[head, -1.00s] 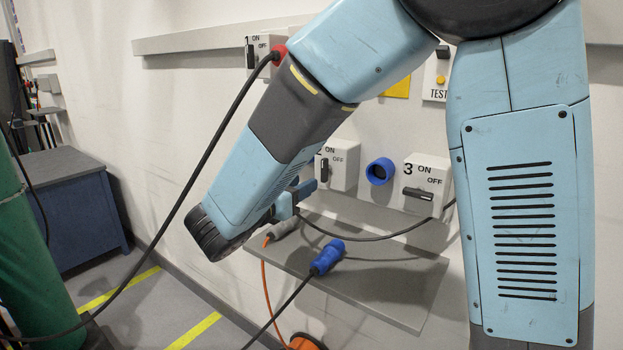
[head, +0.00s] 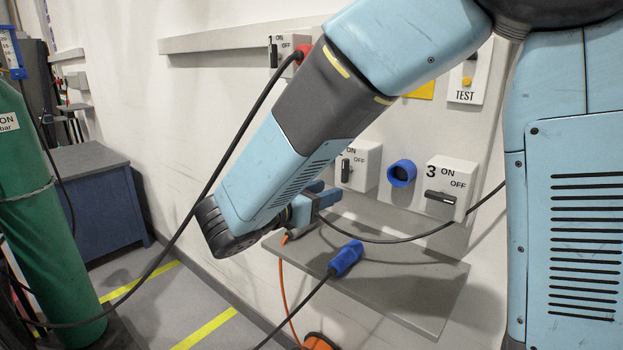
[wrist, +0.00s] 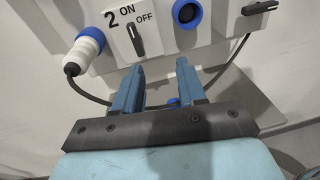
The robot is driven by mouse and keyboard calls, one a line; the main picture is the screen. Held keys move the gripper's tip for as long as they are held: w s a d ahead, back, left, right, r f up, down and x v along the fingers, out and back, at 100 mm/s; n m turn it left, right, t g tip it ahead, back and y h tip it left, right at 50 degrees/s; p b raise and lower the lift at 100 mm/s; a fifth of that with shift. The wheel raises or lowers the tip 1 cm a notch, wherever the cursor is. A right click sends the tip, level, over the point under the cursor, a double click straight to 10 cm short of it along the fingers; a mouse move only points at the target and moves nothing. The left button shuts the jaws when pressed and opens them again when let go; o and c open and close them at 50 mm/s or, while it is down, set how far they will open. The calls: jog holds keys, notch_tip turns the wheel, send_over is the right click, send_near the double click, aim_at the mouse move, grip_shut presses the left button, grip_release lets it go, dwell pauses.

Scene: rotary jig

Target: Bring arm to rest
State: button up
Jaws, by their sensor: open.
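My arm reaches from the upper right across the head view and bends back toward the wall. My gripper (head: 325,194) is open and empty, in front of the wall panel below switch box 2 (head: 358,166). In the wrist view both blue fingers (wrist: 157,67) stand apart, pointing at the panel under box 2 (wrist: 140,32) and the blue socket (wrist: 186,12). No contact with the panel shows. My forearm hides part of the panel in the head view.
A shelf (head: 415,300) below holds a blue plug (head: 346,258). A white-and-blue plug (wrist: 88,48) with a black cable is beside box 2. A red plug (head: 304,52) sits at box 1, its cable passing my arm. A green cylinder (head: 40,220) stands left.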

jog(key=s+d+m+g+y, duration=0.1)
jog(key=s+d+m+g, duration=0.1)
jog(key=d+m+g, duration=0.45)
jog(key=s+d+m+g, duration=0.2)
jog(key=s+d+m, duration=0.1)
jog(key=d, duration=0.7)
jog(key=s+d+r+m+t+y, duration=0.1)
jog(key=s+d+m+y, duration=0.5)
jog(key=m, duration=1.1)
jog(key=s+y, duration=0.4)
jog(key=shift+d+t+y, duration=0.2)
jog(key=shift+t+y, duration=0.1)
jog(key=shift+t, duration=0.05)
